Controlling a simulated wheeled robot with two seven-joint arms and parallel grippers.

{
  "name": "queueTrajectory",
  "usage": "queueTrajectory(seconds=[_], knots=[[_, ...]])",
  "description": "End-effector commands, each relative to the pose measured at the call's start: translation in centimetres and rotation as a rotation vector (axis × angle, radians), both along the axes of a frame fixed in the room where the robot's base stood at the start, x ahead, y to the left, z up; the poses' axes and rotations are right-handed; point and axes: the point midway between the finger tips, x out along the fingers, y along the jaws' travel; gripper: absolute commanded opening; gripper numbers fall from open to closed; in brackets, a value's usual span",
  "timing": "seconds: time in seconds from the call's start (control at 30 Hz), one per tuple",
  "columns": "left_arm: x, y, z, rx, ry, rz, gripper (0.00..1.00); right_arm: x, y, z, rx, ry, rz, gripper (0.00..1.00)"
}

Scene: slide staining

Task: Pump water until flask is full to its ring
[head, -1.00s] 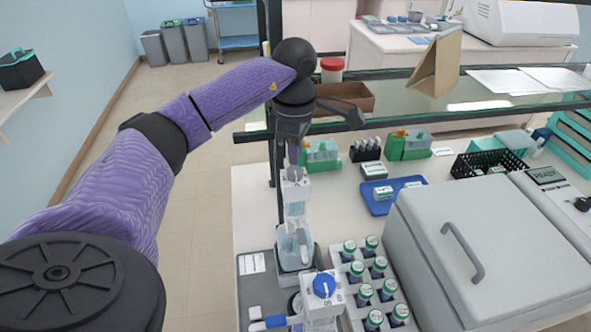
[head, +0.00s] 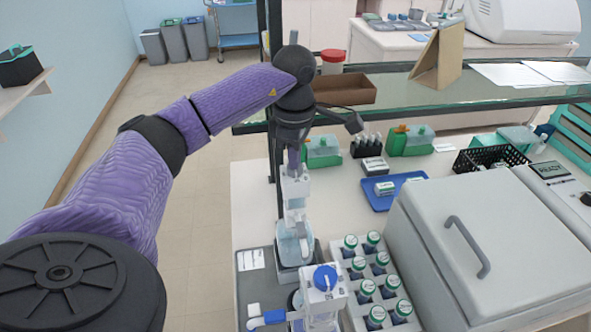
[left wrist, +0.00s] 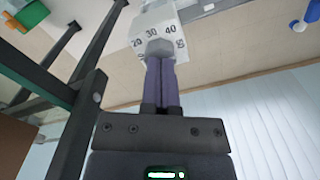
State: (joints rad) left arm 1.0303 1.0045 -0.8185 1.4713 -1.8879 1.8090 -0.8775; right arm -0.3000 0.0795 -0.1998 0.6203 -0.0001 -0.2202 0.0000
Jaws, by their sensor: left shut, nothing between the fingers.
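My left gripper (head: 293,165) is shut and empty, pointing down over a white dispenser head (head: 295,188) at the bench's left side. In the left wrist view its closed purple fingers (left wrist: 160,80) meet a grey knob on the white head (left wrist: 158,30), marked 20, 30, 40. Whether they touch or only overlap is unclear. Below the head a clear vessel with pale blue liquid (head: 293,245) stands on a dark base. I cannot make out a ring or tell its level. Nearer stands a second white dispenser with a blue cap (head: 325,278). My right gripper is out of view.
A grey rack of green-capped bottles (head: 354,300) stands just right of the dispensers. A large grey lidded machine (head: 440,225) is farther right. A glass shelf (head: 400,95) crosses behind my left arm. A blue tray (head: 383,203) lies mid-bench.

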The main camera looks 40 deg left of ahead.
Motion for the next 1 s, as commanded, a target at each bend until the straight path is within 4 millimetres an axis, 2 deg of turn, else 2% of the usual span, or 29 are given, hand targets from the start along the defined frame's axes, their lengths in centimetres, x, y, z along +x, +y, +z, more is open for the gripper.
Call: queueTrajectory(seconds=[0.8, 1.0], knots=[[-0.1, 0.0, -3.1, 0.000, 0.004, -0.001, 0.00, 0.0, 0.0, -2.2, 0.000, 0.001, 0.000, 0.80], [-0.1, 0.0, -3.1, 0.000, 0.004, -0.001, 0.00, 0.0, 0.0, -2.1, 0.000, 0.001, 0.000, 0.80]])
